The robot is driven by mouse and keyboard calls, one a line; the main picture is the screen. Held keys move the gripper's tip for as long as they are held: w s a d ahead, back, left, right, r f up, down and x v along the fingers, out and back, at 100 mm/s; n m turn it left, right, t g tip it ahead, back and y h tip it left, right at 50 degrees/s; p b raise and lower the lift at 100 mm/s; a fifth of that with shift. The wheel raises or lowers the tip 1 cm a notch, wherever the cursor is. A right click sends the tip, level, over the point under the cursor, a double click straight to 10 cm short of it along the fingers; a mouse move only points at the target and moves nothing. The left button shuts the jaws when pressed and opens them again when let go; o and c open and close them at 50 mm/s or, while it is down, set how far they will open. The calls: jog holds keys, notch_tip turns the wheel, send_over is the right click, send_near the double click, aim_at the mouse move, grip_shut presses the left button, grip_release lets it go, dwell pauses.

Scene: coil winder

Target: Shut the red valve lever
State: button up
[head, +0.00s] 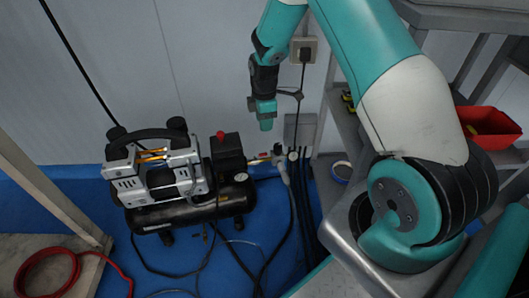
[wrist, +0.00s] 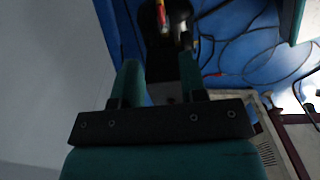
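My gripper (head: 266,122) hangs pointing down in the head view, above and slightly left of the valve fittings (head: 280,155) beside the compressor. In the wrist view my gripper (wrist: 161,75) has its two teal fingers apart, with nothing held between them. A small red and yellow part (wrist: 161,15), which looks like the valve lever, shows at the top edge of the wrist view, beyond the fingertips and apart from them. In the head view the lever is too small to make out, so its angle cannot be told.
The compressor (head: 155,175) with its black tank and a red knob (head: 220,135) stands left of the valve. Hoses and cables (head: 290,215) run down to the blue floor. The wall is close behind. A shelf with a red bin (head: 488,125) is at right.

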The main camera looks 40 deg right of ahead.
aim_at(260, 155)
notch_tip(260, 155, down, 13)
jog(key=b, duration=0.4)
jog(key=shift+s, duration=0.1)
grip_shut()
